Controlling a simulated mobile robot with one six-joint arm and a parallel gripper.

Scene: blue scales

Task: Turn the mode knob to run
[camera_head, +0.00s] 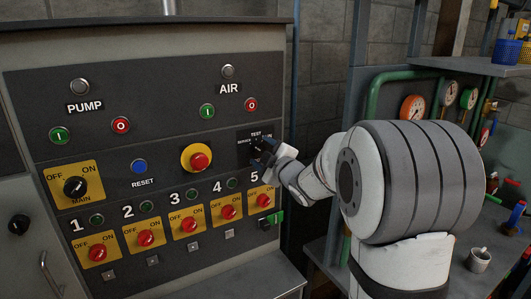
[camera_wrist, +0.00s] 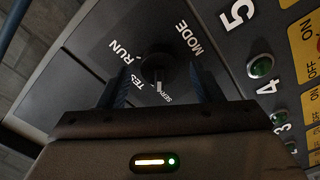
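The mode knob (camera_wrist: 157,68) is a round black knob on a dark plate, with a white mark on its lower side. In the wrist view the mark points down, towards the space between TEST and SERVICE; I cannot tell exactly which it meets. RUN is at its upper left and MODE at its upper right. My gripper (camera_wrist: 159,88) has its two blue fingers on either side of the knob, with gaps showing, so it is open; contact cannot be made out. In the head view my gripper (camera_head: 266,155) is at the mode plate (camera_head: 247,134) and partly covers the knob.
Below and left are several red rotary switches (camera_head: 228,212) on yellow plates and a red emergency button (camera_head: 200,161). A green-tagged part (camera_head: 275,217) is just below my gripper.

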